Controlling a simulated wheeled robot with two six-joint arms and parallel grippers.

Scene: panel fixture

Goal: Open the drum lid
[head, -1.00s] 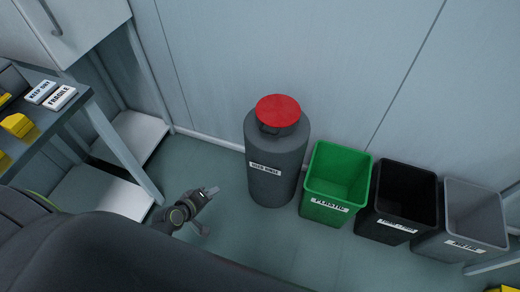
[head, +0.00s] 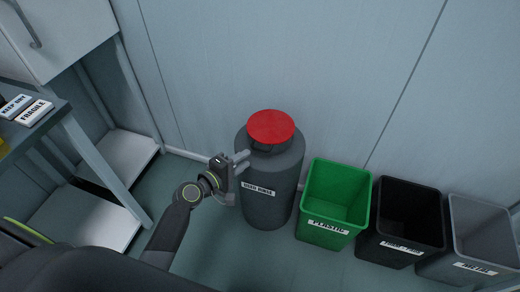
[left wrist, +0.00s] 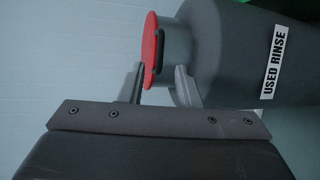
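The dark grey drum (head: 268,208), labelled USED RINSE, stands upright on the floor by the wall. Its round red lid (head: 271,125) sits on top, closed, with a dark handle or latch under its front edge. My left gripper (head: 243,159) is at the drum's upper left side, just below lid height. In the left wrist view the two fingers (left wrist: 160,82) are apart, with the lid's red edge (left wrist: 150,45) and the drum's neck just beyond and between them. Whether a finger touches is unclear. My right gripper is not in view.
A green PLASTIC bin (head: 333,205), a black bin (head: 402,222) and a grey bin (head: 480,240) stand in a row right of the drum. The wall is close behind the drum.

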